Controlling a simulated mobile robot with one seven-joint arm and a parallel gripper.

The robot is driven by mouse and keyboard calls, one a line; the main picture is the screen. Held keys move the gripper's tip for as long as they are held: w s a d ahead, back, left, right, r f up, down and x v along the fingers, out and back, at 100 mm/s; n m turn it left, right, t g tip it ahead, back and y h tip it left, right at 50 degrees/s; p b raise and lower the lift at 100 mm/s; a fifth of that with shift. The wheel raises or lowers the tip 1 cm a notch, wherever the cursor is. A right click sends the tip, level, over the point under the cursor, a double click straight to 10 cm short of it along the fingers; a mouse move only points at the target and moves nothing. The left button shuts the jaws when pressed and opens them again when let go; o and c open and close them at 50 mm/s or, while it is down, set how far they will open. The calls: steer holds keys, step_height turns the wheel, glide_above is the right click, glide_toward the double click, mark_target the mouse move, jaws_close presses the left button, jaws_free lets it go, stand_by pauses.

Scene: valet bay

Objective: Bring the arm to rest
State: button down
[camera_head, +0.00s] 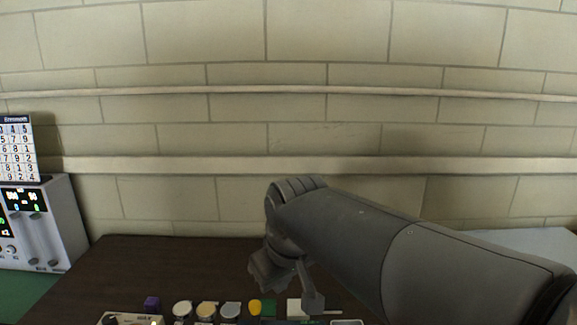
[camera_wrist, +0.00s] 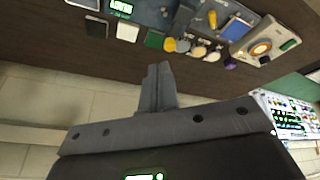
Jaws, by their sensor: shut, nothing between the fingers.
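My arm reaches in from the lower right in the head view and bends downward over a dark brown table (camera_head: 150,262). My gripper (camera_wrist: 159,70) shows in the wrist view with its two grey fingers pressed together. Nothing is held between them. In the head view the wrist hangs above the table's back part; the fingertips cannot be made out clearly there. In the wrist view the fingers point toward the row of small items on the table, and I cannot tell the exact gap.
A grey instrument (camera_head: 52,225) with a number calendar (camera_head: 16,147) stands left. A block wall (camera_head: 330,130) with rails closes the back. The table's left part is bare.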

steer(key=s+d+f+m, duration=0.3)
steer(key=s+d, duration=0.2)
steer(key=d, duration=0.3)
steer(key=s+d+f+m+t+h, duration=0.1)
steer(key=s+d+f+m, duration=0.2)
steer(key=s+d, duration=0.3)
steer(key=shift+s+d+m+h, duration=0.3)
steer(key=shift+d+m, duration=0.3)
steer(key=shift+d, duration=0.6)
